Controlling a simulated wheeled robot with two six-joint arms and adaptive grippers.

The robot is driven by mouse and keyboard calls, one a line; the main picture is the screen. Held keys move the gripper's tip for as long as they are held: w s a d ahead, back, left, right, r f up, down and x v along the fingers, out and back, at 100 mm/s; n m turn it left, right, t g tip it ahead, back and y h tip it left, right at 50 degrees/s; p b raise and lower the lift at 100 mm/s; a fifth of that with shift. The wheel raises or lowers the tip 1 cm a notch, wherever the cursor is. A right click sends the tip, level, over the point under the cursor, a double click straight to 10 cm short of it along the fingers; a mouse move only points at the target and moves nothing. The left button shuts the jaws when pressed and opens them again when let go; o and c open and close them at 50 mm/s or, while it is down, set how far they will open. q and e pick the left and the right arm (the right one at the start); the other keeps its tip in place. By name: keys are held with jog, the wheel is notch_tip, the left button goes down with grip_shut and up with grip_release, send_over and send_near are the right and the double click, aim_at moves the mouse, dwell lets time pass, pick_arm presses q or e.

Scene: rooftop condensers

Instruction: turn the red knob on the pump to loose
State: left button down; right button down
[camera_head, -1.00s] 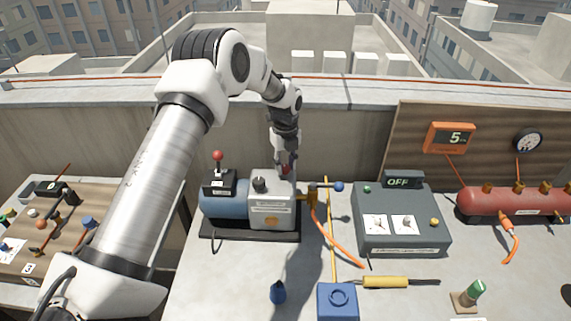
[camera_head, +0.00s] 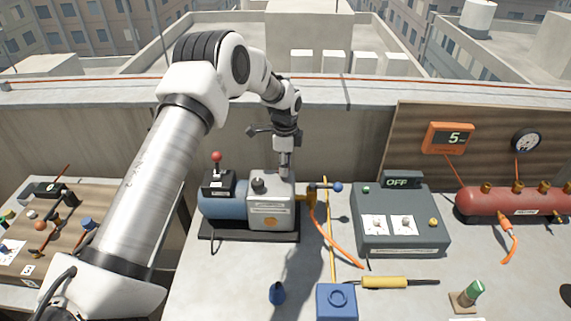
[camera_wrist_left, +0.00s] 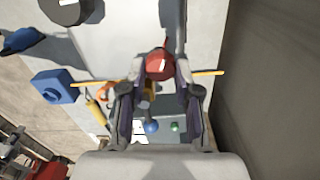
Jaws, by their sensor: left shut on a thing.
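The pump (camera_head: 270,207) stands on a dark base on the table, with a pale grey block on the right and a blue cylinder on the left. My left gripper (camera_head: 285,172) reaches down to the top right of the pale block. In the left wrist view, the red knob (camera_wrist_left: 158,65) sits between the fingertips of my left gripper (camera_wrist_left: 160,72), which is shut on it. In the head view the fingers hide the knob. My right gripper is not in view.
A brass valve with a blue-ended handle (camera_head: 337,187) projects right of the pump. A red-ball lever (camera_head: 217,157) rises at its left. A grey control box (camera_head: 400,230) with an OFF display stands further right. A blue block (camera_head: 337,302) and a yellow-handled tool (camera_head: 385,282) lie in front.

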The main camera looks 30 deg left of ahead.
pick_arm(q)
jog(key=n, duration=0.5)
jog(key=shift+s+f+n, duration=0.2)
jog(key=shift+f+n, duration=0.1)
jog(key=shift+n, duration=0.1)
jog(key=n+p, duration=0.1)
jog(key=n, duration=0.4)
jog(key=shift+a, duration=0.1)
jog(key=n+p, duration=0.1)
jog(key=n, duration=0.5)
jog(key=shift+n, duration=0.3)
jog(key=n, duration=0.5)
jog(key=shift+p, duration=0.4)
jog(key=shift+n, duration=0.3)
jog(key=c, duration=0.8)
grip_release()
jog(key=shift+w+r, duration=0.1)
jog(key=shift+r, duration=0.05)
